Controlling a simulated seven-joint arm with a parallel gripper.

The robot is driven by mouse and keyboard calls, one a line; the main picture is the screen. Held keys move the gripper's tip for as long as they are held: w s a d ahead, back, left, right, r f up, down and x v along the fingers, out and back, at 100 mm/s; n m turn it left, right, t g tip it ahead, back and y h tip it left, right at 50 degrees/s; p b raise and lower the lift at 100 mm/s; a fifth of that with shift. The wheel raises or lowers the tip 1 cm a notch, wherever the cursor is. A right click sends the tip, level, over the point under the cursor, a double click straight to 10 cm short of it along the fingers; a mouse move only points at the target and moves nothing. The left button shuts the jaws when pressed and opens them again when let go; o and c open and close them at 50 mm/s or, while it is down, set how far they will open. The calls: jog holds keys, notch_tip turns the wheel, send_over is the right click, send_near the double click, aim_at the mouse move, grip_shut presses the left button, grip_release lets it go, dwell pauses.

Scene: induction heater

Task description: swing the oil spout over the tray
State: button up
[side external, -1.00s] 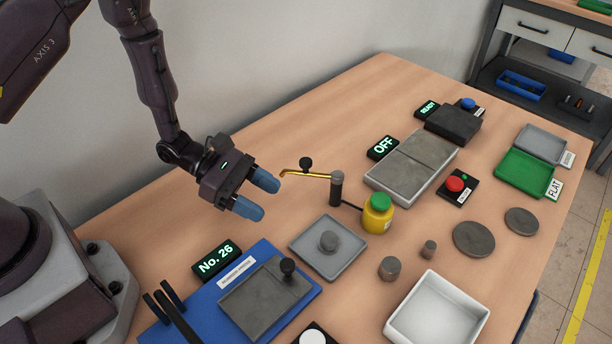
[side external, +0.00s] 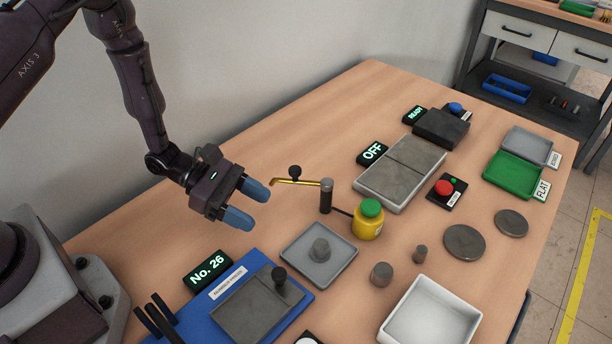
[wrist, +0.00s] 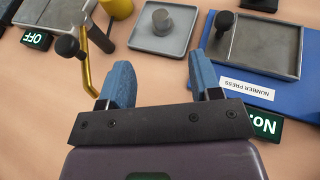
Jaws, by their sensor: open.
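The oil spout (side external: 300,182) is a thin brass tube with a black knob (side external: 295,171) on top. It swings from a dark post (side external: 326,197) and points left, with its bent tip over bare table, clear of the tray. It also shows in the wrist view (wrist: 86,72), left of my fingers. The grey square tray (side external: 340,259) lies in front of the post with a grey cylinder (side external: 320,249) standing on it. My gripper (side external: 248,204) is open and empty, with blue fingers. It hovers just left of the spout's tip, apart from the spout and knob.
A yellow oil bottle (side external: 367,224) with a green cap stands right of the post. A blue number press (side external: 225,312) with a black knob is at front left. The heater plates (side external: 402,172), beside an OFF sign (side external: 373,152), lie behind. Bare table lies left of the spout.

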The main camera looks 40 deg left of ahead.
jog(key=shift+c, duration=0.7)
jog(key=w+d+r+m+g+h, duration=0.1)
jog(key=w+d+r+m+g, duration=0.15)
jog(key=d+r+m, duration=0.3)
notch_tip(320, 180, up, 10)
jog(key=m+g+y, duration=0.3)
jog(key=m+y, duration=1)
jog(key=m, duration=1.3)
send_over(295, 169)
notch_tip(295, 169, down, 13)
jog(key=shift+r, duration=0.1)
grip_shut()
